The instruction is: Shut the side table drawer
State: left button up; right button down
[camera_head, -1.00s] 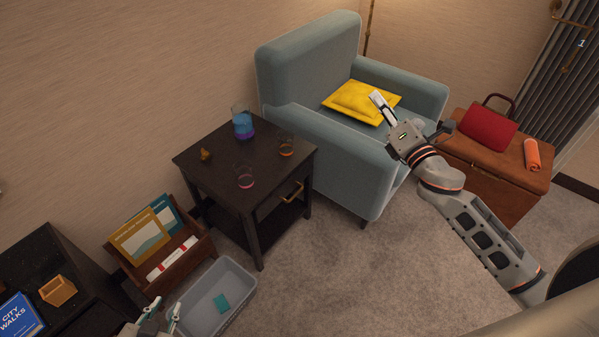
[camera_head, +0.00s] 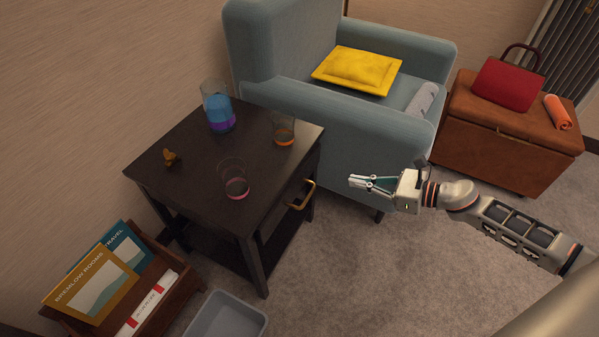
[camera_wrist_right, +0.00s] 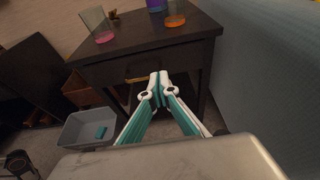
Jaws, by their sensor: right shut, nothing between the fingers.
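The dark side table (camera_head: 195,150) stands beside the armchair, and its drawer front with a brass handle (camera_head: 303,195) faces my right arm. The handle shows in the right wrist view (camera_wrist_right: 138,79) just left of my fingertips. The drawer front looks near the table's face; I cannot tell how far it stands out. My right gripper (camera_head: 353,181) is shut and empty, to the right of the handle and apart from it in the head view. In the wrist view its fingertips (camera_wrist_right: 160,77) meet in front of the drawer. My left gripper is out of view.
On the tabletop stand a blue-purple glass (camera_head: 218,112), an orange-based glass (camera_head: 284,130), a pink-based glass (camera_head: 235,182) and a small brown figure (camera_head: 170,157). The armchair (camera_head: 365,150) is behind. A magazine rack (camera_head: 175,290) and grey bin (camera_head: 225,318) stand lower left. Carpet in front is open.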

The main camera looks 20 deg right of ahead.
jog(key=f, duration=0.1)
send_near(303, 170)
jog(key=x, duration=0.2)
jog(key=b+x, duration=0.1)
jog(key=x, duration=0.2)
jog(key=shift+w+a+f, duration=0.1)
jog(key=shift+f, duration=0.35)
jog(key=shift+w+a+f, duration=0.1)
jog(key=shift+w+a, duration=0.25)
jog(key=shift+w, duration=0.1)
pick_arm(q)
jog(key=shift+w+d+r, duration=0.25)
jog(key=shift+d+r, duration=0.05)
pick_arm(e)
jog(key=shift+w+a, duration=0.5)
jog(key=shift+w, duration=0.1)
jog(key=shift+w+a, duration=0.3)
jog(key=shift+w, duration=0.15)
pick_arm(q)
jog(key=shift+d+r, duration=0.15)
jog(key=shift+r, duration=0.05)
